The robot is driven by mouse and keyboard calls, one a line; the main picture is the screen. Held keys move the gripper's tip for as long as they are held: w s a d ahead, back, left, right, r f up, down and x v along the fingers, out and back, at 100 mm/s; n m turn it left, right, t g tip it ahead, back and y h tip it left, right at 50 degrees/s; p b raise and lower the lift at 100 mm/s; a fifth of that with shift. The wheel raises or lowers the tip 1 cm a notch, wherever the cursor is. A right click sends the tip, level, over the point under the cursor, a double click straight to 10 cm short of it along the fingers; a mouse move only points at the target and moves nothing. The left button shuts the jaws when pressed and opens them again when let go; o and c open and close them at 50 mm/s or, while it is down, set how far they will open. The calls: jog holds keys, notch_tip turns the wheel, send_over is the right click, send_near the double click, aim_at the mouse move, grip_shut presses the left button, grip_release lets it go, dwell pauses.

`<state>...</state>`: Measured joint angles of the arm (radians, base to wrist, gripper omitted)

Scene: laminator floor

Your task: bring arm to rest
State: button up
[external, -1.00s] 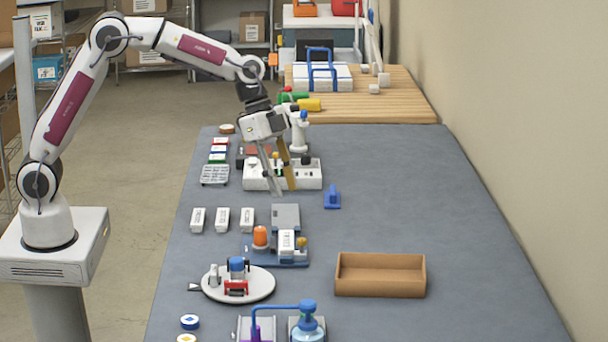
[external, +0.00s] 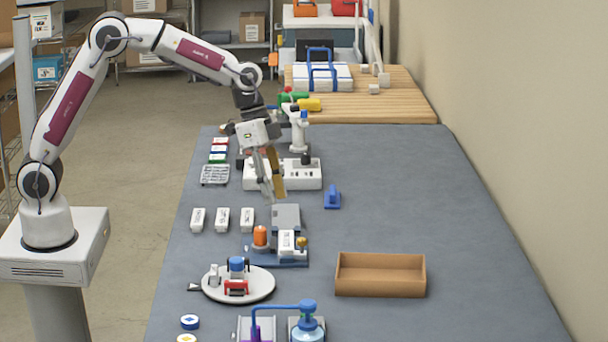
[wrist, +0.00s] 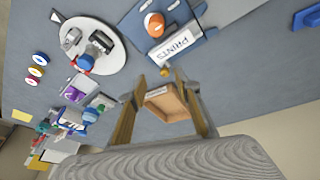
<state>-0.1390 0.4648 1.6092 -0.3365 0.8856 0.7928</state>
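My gripper (external: 272,194) hangs from my raised arm over the back left part of the grey table, in front of the white machine with dark knobs (external: 308,174). Its two fingers point down and look close together from the external camera's side. In the wrist view my gripper (wrist: 159,75) has its fingers clearly apart. No held object shows between them; the brown tray (wrist: 168,104) appears in the gap, farther away. Whether the fingertips clear the table cannot be told exactly.
Three white blocks (external: 222,219) stand left of a blue fixture with an orange knob (external: 260,236). A small blue piece (external: 332,198) stands right. The table's right side is clear.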

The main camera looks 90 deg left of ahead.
jog(key=s+r+n+t+y, duration=0.1)
jog(key=s+r, duration=0.4)
jog(key=s, duration=1.3)
jog(key=s+d+r+n+t+y, duration=0.1)
jog(key=s+r+n, duration=0.3)
jog(key=s, duration=1.4)
jog(key=shift+d+r+t+y, duration=0.15)
jog(key=shift+r+t+y, duration=0.2)
jog(key=shift+r, duration=0.3)
